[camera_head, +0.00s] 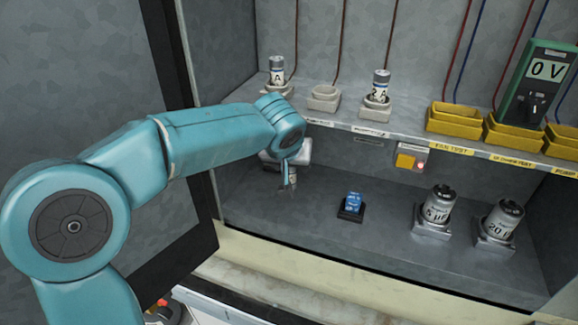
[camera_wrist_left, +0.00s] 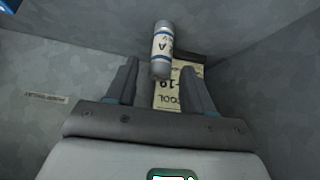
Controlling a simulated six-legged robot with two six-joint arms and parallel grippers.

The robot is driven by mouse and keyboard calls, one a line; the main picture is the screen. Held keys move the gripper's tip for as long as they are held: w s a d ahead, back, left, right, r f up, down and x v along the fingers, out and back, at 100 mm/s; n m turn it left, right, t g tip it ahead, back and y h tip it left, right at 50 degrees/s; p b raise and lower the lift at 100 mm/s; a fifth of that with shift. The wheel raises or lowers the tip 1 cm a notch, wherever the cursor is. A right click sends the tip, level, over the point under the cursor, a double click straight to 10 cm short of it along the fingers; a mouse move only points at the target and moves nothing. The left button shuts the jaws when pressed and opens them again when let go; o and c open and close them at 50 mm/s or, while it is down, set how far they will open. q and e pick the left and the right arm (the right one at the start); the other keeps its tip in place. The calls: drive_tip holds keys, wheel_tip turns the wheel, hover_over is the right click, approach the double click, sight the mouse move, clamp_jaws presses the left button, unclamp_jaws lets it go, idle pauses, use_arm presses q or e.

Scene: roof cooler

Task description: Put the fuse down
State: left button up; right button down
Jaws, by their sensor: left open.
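A grey fuse with a white and blue band marked A (camera_wrist_left: 161,48) shows in the left wrist view, just beyond and between my fingertips. It overlaps a cream printed card (camera_wrist_left: 168,94); I cannot tell whether it touches the card or the floor. My left gripper (camera_wrist_left: 160,68) is open, with a finger on each side and gaps to the fuse. In the head view my left gripper (camera_head: 290,184) is low over the cabinet floor at the left, mostly hidden by my wrist. Two other fuses stand in shelf holders, at left (camera_head: 277,70) and right (camera_head: 381,84).
An empty pale holder (camera_head: 323,98) is between the shelf fuses. On the cabinet floor (camera_head: 300,225) stand a blue part on a black base (camera_head: 352,206) and two silver cylinders (camera_head: 437,210) (camera_head: 501,222). Yellow holders (camera_head: 455,119) and a green meter (camera_head: 541,85) are at right.

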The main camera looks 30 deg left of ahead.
use_arm(q)
drive_tip(key=shift+r, duration=0.3)
drive_tip(key=s+d+r+b, duration=0.1)
drive_tip(key=s+d, duration=0.1)
drive_tip(key=s, duration=0.4)
drive_tip(key=s+d+r+b, duration=0.1)
drive_tip(key=s+d, duration=0.2)
drive_tip(key=s, duration=0.3)
drive_tip(key=shift+s+d, duration=0.25)
drive_tip(key=shift+s, duration=0.05)
drive_tip(key=shift+s, duration=0.1)
